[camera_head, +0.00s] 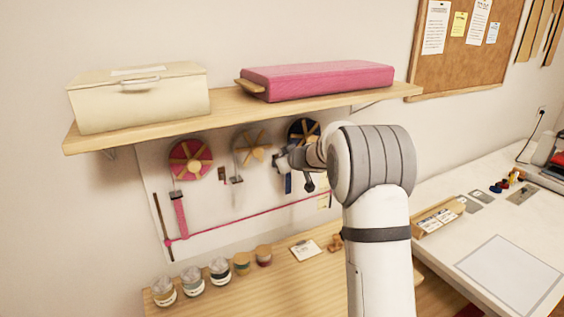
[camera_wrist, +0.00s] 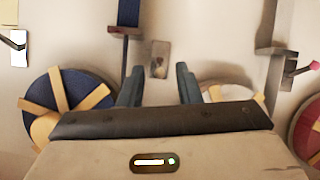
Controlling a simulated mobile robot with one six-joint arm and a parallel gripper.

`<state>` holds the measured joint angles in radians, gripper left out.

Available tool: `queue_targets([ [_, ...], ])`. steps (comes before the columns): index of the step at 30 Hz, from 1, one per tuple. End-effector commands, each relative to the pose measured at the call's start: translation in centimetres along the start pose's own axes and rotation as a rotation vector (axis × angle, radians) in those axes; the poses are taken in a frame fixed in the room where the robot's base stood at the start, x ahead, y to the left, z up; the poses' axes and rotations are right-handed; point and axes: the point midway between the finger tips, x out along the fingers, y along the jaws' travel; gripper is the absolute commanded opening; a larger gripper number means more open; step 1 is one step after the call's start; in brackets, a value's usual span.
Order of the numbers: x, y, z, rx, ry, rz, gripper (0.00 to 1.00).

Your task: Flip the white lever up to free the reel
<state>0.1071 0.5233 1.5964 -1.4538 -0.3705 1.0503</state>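My gripper (camera_wrist: 159,80) is open, its two fingers apart and empty, facing the wall. In the head view my gripper (camera_head: 287,163) is near the blue reel (camera_head: 303,131), right of the pale reel (camera_head: 252,147). In the wrist view, a small grey plate (camera_wrist: 158,60) on the wall shows between the fingers. I cannot clearly make out a white lever on it. A lever with a pink tip (camera_wrist: 314,65) shows at far right.
A red reel (camera_head: 190,159) hangs at left. A wooden shelf (camera_head: 235,110) above holds a cream box (camera_head: 140,100) and a pink bolt (camera_head: 320,79). Below, several jars (camera_head: 194,281) stand on the wooden bench (camera_head: 290,287). Dark brackets (camera_wrist: 125,31) jut out near the fingers.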

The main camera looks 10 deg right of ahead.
Motion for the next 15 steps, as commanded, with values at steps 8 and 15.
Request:
queue_targets([
  [8, -3.0, 0.1, 0.0, 0.0, 0.001, 0.002, 0.31],
  [15, -6.6, 0.1, 0.0, 0.001, 0.001, 0.001, 0.31],
])
